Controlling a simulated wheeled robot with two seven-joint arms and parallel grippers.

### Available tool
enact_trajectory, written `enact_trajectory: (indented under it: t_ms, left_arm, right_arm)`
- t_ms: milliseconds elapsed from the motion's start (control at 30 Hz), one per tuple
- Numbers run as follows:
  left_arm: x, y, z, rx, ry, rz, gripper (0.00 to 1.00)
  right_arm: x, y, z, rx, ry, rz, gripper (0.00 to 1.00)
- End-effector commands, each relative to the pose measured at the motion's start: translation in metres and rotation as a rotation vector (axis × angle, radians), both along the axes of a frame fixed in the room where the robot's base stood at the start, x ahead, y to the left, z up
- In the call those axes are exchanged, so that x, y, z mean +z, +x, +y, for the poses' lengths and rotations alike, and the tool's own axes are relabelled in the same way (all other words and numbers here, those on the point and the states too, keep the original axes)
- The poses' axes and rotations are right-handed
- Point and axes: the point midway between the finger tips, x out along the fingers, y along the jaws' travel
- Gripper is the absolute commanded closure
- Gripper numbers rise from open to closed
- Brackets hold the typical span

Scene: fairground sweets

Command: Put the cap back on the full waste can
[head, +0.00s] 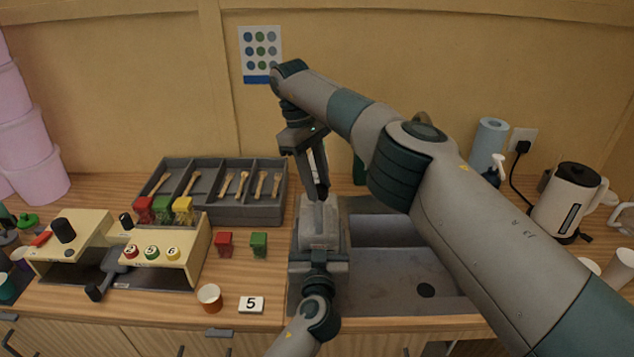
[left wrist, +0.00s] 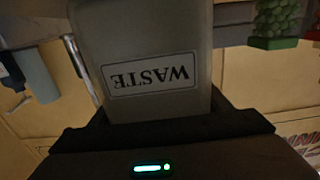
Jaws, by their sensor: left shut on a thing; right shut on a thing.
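The grey waste can (head: 321,232) is over the left side of the sink in the head view. Its WASTE label shows upside down in the left wrist view (left wrist: 150,76). My left gripper (head: 319,258) comes up from below and is shut on the can. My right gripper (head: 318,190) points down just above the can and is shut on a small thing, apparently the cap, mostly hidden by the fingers. I cannot tell whether the cap touches the can's top.
The sink basin (head: 395,268) lies right of the can. A kettle (head: 566,203) stands far right.

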Motion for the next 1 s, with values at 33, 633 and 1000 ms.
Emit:
enact_trajectory:
  t_ms: [33,633,1000]
  left_arm:
    - [-0.001,-0.001,0.0,0.0,0.001,0.002,0.92]
    - [-0.001,-0.001,0.0,0.0,0.001,0.003,0.92]
    - [-0.002,-0.001,0.0,0.0,0.001,0.003,0.92]
  right_arm:
    - [0.002,0.001,0.0,-0.028,0.001,-0.006,0.88]
    - [0.001,0.001,-0.001,-0.042,0.0,-0.003,0.48]
    - [0.021,0.001,0.0,-0.042,-0.001,-0.003,0.48]
